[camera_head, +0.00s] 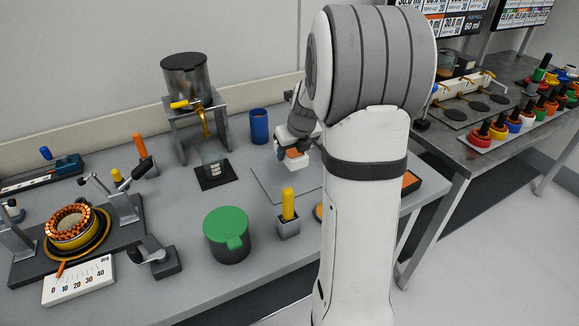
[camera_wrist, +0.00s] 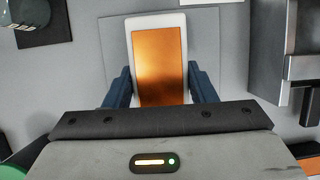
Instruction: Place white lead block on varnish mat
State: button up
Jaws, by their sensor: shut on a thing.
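My gripper (camera_head: 294,148) is shut on the white lead block (camera_head: 297,163), which has an orange top face. In the wrist view the block (camera_wrist: 160,25) sits between the two blue-grey fingers of my gripper (camera_wrist: 160,88). A thin grey square mat (camera_head: 283,190) lies on the bench below the block, and its edges show around the block in the wrist view (camera_wrist: 207,38). In the head view the block appears above the bench, over the mat's far part. The arm hides the mat's right side. I cannot tell for certain that this is the varnish mat.
A black mat (camera_head: 203,185) with a glass beaker lies under the tapped dispenser stand (camera_head: 184,125). A blue cup (camera_head: 259,126), a yellow-handled tool in a holder (camera_head: 288,205) and a green-lidded tin (camera_head: 228,238) stand around the grey mat. A stator fixture (camera_head: 130,236) is at left.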

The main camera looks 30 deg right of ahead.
aim_at(289, 173)
jog(key=shift+f+b, duration=0.35)
jog(key=shift+f, duration=2.7)
jog(key=shift+f, duration=0.15)
jog(key=o, duration=1.1)
jog(key=p+v, duration=0.1)
jog(key=v, duration=1.1)
